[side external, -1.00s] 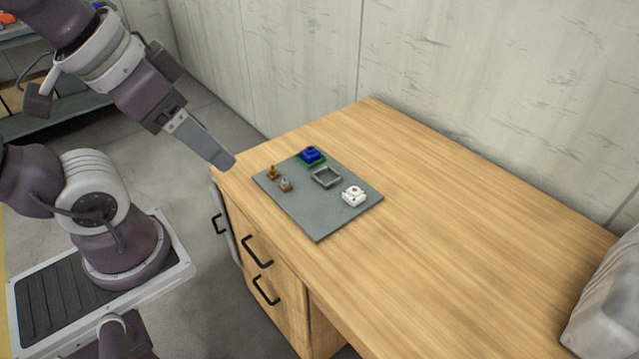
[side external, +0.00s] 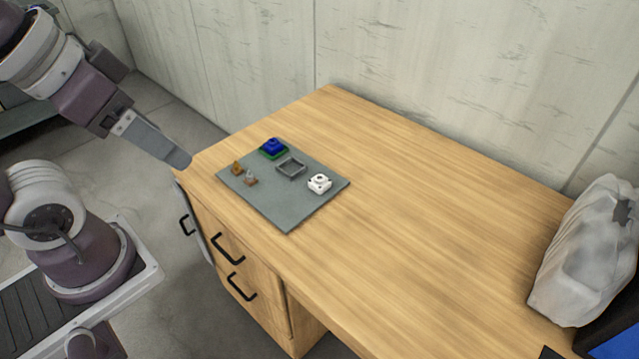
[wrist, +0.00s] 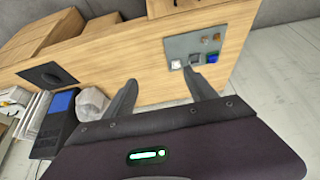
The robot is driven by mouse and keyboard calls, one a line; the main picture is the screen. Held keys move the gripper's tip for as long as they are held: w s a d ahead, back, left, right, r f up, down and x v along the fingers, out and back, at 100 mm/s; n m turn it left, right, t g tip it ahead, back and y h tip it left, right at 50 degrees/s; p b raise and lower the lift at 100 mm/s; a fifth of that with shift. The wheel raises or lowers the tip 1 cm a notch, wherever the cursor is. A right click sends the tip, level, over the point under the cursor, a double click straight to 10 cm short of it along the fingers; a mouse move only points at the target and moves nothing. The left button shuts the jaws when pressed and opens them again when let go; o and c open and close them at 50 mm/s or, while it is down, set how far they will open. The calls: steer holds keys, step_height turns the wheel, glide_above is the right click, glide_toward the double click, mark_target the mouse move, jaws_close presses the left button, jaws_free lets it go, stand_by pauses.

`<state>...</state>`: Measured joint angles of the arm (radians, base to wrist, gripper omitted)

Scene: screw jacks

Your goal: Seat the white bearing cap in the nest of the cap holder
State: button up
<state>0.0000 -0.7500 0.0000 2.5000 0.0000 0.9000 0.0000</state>
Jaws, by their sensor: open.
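The white bearing cap (side external: 319,184) sits on the right part of a grey mat, apart from the other parts. It also shows in the wrist view (wrist: 176,64). A grey open square frame (side external: 290,167), apparently the cap holder with its nest, lies beside the cap and looks empty. It also shows in the wrist view (wrist: 195,58). My gripper (wrist: 160,76) is open and empty, with two separate fingers in the wrist view. In the side view its end (side external: 180,159) hangs in the air off the mat's left corner, well away from the cap.
The grey mat (side external: 275,205) lies on the wooden desk (side external: 420,220). A blue block on a green base (side external: 273,148) stands at its back. An orange part (side external: 237,168) and a small grey-brown part (side external: 250,179) stand at its left. A whitish bag (side external: 585,250) is far right; the desk between is clear.

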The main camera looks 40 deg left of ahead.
steer(key=shift+o, duration=0.4)
steer(key=n+g, duration=0.5)
steer(key=n, duration=1)
glide_above(320, 180)
steer(key=s, duration=0.2)
step_height(320, 180, down, 20)
steer(key=r, duration=0.1)
steer(key=f+n, duration=0.1)
steer(key=f, duration=0.4)
steer(key=w+f+n, duration=0.1)
steer(key=f, duration=0.4)
steer(key=w+f+n, duration=0.1)
steer(key=f, duration=0.5)
steer(key=shift+w+a+g, duration=0.25)
steer(key=shift+a+g, duration=0.05)
jaws_close()
